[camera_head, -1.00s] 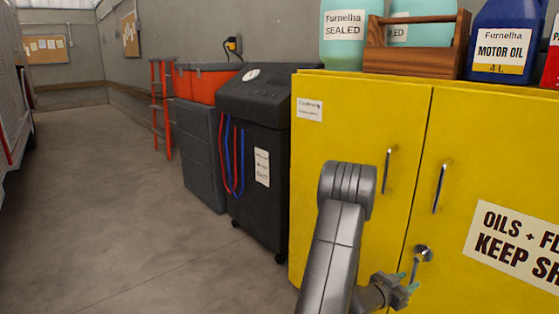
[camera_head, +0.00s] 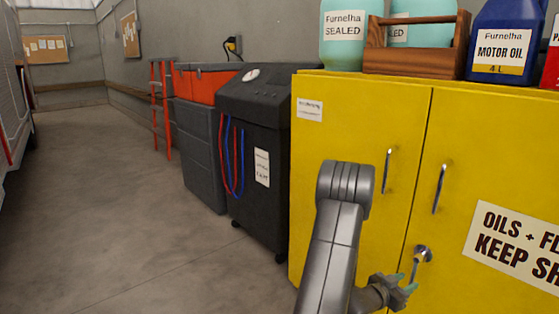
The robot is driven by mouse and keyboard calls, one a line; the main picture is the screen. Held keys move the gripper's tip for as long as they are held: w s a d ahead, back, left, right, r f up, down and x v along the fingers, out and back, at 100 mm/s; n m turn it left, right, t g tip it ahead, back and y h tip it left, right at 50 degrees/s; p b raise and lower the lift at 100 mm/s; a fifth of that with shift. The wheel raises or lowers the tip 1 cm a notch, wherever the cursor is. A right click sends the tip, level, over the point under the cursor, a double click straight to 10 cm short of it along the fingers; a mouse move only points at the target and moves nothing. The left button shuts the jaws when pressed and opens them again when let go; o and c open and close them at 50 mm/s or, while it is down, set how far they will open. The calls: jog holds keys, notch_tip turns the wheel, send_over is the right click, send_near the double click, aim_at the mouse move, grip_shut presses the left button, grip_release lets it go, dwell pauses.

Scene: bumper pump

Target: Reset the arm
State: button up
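My arm (camera_head: 333,235) rises from the bottom of the view in front of the yellow cabinet and bends at a rounded grey joint. My gripper (camera_head: 410,283) is low at the cabinet's front, pointing right, with its greenish fingertips just below the round metal lock (camera_head: 423,253). A small key-like piece hangs at the lock, close to the upper fingertip; I cannot tell whether they touch. The fingertips look apart, with nothing seen between them.
The yellow cabinet (camera_head: 350,130) has two closed doors with metal handles. Teal jugs (camera_head: 343,45), a wooden carrier (camera_head: 415,62) and a blue motor oil jug (camera_head: 503,40) stand on top. A black machine (camera_head: 262,110) with red and blue hoses stands left. The floor (camera_head: 110,200) farther left is clear.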

aim_at(412, 278)
jog(key=x, duration=0.4)
jog(key=shift+w+d, duration=0.1)
jog(key=shift+w, duration=0.05)
jog(key=shift+w+a+m, duration=0.25)
jog(key=shift+a+m, duration=0.1)
jog(key=shift+m, duration=0.35)
